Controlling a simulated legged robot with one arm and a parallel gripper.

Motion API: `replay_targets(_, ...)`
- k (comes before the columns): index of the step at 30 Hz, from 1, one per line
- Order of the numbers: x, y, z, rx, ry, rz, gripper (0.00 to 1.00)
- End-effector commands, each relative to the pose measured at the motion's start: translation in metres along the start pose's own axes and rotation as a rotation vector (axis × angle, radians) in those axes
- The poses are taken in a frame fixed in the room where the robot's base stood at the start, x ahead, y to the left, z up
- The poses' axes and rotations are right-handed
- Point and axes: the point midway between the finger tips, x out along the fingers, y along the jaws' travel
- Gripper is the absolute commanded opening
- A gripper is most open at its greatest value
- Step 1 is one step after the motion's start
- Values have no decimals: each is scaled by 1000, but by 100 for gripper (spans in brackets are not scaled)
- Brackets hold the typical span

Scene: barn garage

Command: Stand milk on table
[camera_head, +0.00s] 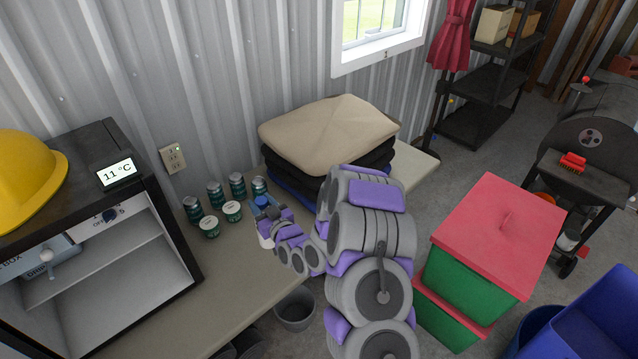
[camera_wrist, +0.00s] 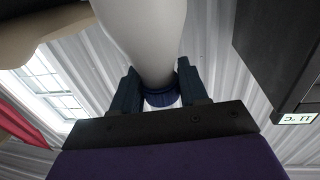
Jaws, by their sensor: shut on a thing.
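The milk is a white bottle with a blue cap (camera_wrist: 160,98). In the wrist view its white body (camera_wrist: 145,35) extends up from between my gripper's (camera_wrist: 160,92) two dark fingers, which are closed around the cap end. In the head view my gripper (camera_head: 266,212) is over the table (camera_head: 232,282), just right of the cans. Only a small white part of the milk (camera_head: 264,241) shows there, beside my arm. Whether its base touches the table cannot be told.
Several green cans (camera_head: 215,194) stand on the table left of my gripper. Folded cloths (camera_head: 328,130) are stacked behind it. An open black mini fridge (camera_head: 120,235) with a yellow hard hat (camera_head: 28,180) stands at left. The table front is clear. A grey bucket (camera_head: 295,310) is below.

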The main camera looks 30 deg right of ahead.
Motion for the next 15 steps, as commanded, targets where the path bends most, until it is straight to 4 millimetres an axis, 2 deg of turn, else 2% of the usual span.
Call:
replay_targets(1,-9,-1,13,5,-10,-8,0)
replay_targets(8,-53,-15,55,6,-9,-44,0)
replay_targets(15,-103,-30,78,6,-8,-31,0)
